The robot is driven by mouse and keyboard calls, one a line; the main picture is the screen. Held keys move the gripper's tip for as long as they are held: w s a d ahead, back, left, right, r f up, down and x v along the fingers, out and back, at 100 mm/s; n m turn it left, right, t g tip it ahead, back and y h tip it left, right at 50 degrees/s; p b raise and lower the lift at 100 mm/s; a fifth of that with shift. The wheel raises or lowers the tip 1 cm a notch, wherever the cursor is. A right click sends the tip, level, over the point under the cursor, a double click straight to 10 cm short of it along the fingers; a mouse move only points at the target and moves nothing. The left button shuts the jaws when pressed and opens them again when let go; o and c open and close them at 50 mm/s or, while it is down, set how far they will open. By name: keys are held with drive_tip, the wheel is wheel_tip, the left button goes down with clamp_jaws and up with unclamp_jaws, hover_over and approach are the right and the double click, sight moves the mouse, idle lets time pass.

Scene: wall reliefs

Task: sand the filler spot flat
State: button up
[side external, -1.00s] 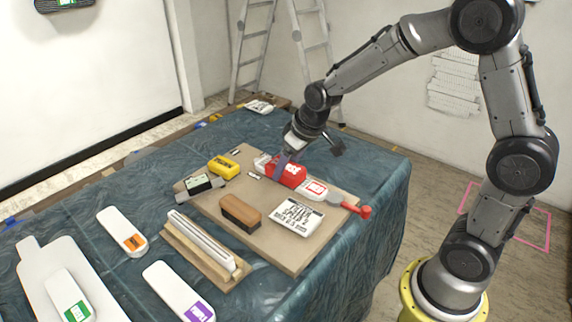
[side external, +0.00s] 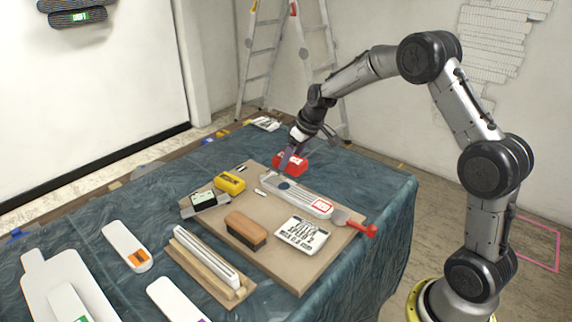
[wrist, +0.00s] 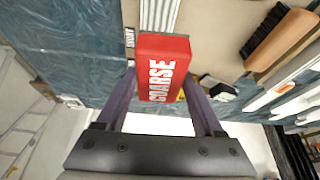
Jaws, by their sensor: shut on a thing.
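My gripper (side external: 291,155) is shut on a red block (side external: 290,164) marked COARSE, which also shows large in the wrist view (wrist: 163,68). The block appears raised, apart from the board and beyond the long pale grooved strip (side external: 305,198) with a red label. A round grey-blue patch (side external: 284,185) shows near the strip's far end. I cannot tell whether it is the filler spot or a shadow. The grooved strip also shows above the block in the wrist view (wrist: 160,14). The block's underside is hidden.
The brown board (side external: 268,256) also holds a yellow block (side external: 230,182), a dark pad with a pale top (side external: 203,201), a brush (side external: 246,230), a white packet (side external: 302,235) and a red-handled scraper (side external: 356,225). A wooden rack (side external: 203,270) and white labelled pieces (side external: 126,246) stand left.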

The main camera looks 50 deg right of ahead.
drive_tip(key=shift+s+d+f, duration=0.15)
drive_tip(key=shift+d+f, duration=0.3)
drive_tip(key=shift+d, duration=0.1)
drive_tip(key=shift+f, duration=3.05)
drive_tip(key=shift+x, duration=0.85)
drive_tip(key=shift+w, duration=0.25)
drive_tip(key=shift+c, duration=0.6)
drive_tip(key=shift+w+f, duration=0.15)
drive_tip(key=shift+w, duration=2.8)
drive_tip(key=shift+s, duration=3.7)
drive_tip(key=shift+w, duration=3.6)
drive_tip(key=shift+s, duration=3.55)
drive_tip(key=shift+w+r, duration=0.1)
drive_tip(key=shift+r, duration=4.05)
drive_tip(key=shift+m, duration=0.3)
